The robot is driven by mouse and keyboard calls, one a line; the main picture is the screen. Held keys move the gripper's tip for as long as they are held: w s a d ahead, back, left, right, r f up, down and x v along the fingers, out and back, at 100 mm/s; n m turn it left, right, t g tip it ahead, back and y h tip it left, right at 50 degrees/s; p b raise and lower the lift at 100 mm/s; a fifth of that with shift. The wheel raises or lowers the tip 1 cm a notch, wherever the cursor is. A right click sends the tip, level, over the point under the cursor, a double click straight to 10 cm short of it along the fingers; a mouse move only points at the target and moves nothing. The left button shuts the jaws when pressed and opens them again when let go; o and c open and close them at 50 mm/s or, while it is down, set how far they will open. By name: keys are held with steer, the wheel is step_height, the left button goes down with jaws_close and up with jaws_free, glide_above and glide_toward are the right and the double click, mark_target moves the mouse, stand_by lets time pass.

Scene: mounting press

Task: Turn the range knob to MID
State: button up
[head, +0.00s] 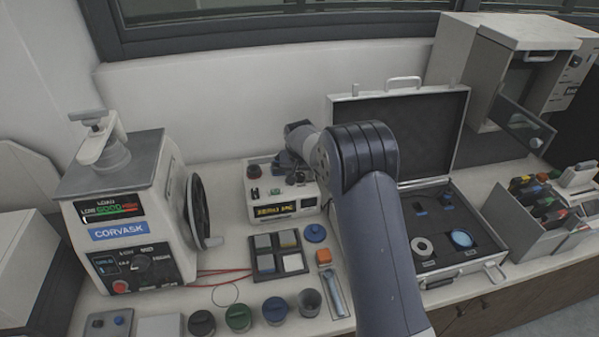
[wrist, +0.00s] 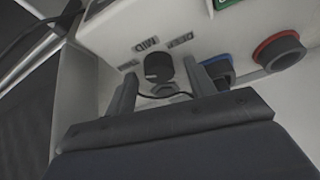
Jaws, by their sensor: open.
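The range knob (wrist: 158,68) is a small black round knob on a pale panel in the wrist view. Printed labels sit around it, one reading MID (wrist: 147,45); the others are hard to read. Its pointer direction is not clear. My gripper (wrist: 163,77) is open, with one finger on each side of the knob; I cannot tell whether either finger touches it. In the head view the panel appears to belong to the small white box (head: 283,205) with a lit yellow display. My arm hides part of that box and the gripper tips there.
Blue (wrist: 218,68) and red (wrist: 279,52) ringed sockets sit right of the knob in the wrist view. An open case (head: 470,240) stands right of the box, a sample tray (head: 277,254) in front, the CORVASK machine (head: 125,215) left.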

steer(key=shift+c, duration=0.4)
steer(key=c, duration=0.9)
steer(key=shift+f+b, duration=0.1)
steer(key=shift+b, duration=0.3)
steer(key=shift+a+f+m+h+b, duration=0.1)
steer(key=shift+m+h+b, duration=0.2)
steer(key=shift+m+b, duration=0.4)
steer(key=m+h+b, duration=0.1)
steer(key=m+b, duration=0.1)
steer(key=m, duration=0.1)
steer(key=shift+m, duration=0.3)
steer(key=m+h, duration=0.1)
steer(key=m, duration=0.1)
steer(key=m+g, duration=0.1)
steer(key=m, duration=0.1)
steer(key=shift+w+a+r+h, duration=0.1)
steer(key=shift+r+h, duration=0.1)
steer(key=shift+h, duration=0.2)
steer(key=shift+m+g, duration=0.6)
steer(key=shift+m, duration=0.7)
